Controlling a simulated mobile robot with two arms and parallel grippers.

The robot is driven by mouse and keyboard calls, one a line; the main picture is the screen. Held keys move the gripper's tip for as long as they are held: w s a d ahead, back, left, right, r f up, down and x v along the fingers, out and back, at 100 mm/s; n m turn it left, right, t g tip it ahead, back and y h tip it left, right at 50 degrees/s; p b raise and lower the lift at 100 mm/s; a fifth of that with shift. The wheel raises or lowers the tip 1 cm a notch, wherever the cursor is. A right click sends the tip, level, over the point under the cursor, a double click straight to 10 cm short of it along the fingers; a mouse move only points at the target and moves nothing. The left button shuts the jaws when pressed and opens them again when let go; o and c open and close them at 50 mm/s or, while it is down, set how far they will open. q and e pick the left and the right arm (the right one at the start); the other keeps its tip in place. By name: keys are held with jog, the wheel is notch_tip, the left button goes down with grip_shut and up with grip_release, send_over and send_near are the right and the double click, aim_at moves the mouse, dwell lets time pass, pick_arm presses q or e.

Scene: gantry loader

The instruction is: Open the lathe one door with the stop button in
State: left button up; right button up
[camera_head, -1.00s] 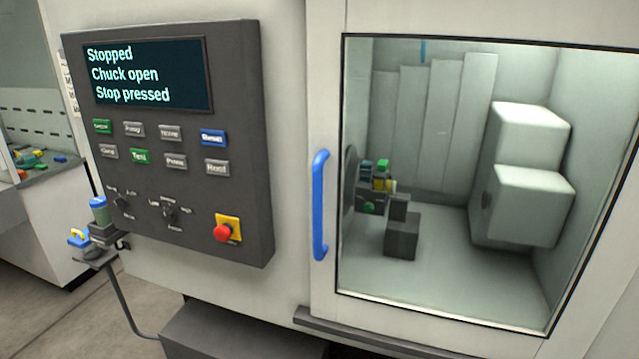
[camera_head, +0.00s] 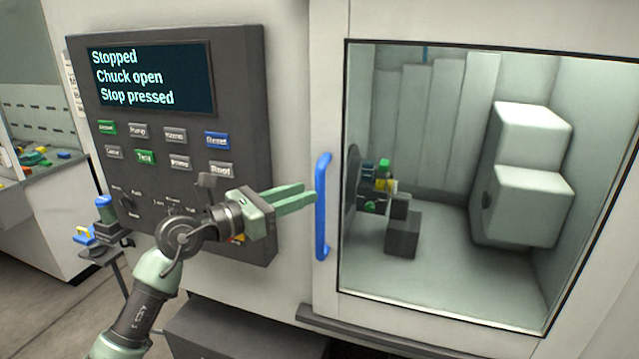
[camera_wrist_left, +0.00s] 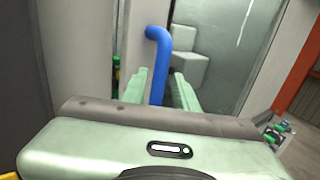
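The lathe door (camera_head: 375,315) has a large window and looks shut. Its blue upright handle (camera_head: 322,207) is on the door's left edge. My left gripper (camera_head: 309,193) is open, with its green fingertips right at the handle's left side. In the left wrist view the blue handle (camera_wrist_left: 158,60) shows between the two spread fingers (camera_wrist_left: 160,92), closer to the left one; I cannot tell whether they touch. The panel display (camera_head: 150,80) reads "Stopped", "Chuck open", "Stop pressed". The stop button is hidden behind my left gripper; only a bit of its yellow base (camera_head: 238,239) shows. My right gripper is not in view.
The dark control panel (camera_head: 240,100) juts out left of the door, close behind my left wrist. Through the window the chuck (camera_head: 352,185) and a white block-shaped unit (camera_head: 525,205) show. A small stand with a blue-topped post (camera_head: 105,208) is at the left.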

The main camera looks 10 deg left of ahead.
aim_at(316, 188)
pick_arm(q)
jog(key=p+x, duration=0.1)
jog(key=x, duration=0.3)
jog(key=shift+w+d+r, duration=0.15)
jog(key=shift+w+d+p, duration=0.35)
jog(key=shift+w+d, duration=0.05)
jog(key=shift+w, duration=0.05)
jog(key=shift+f, duration=0.2)
grip_shut()
dwell(0.7)
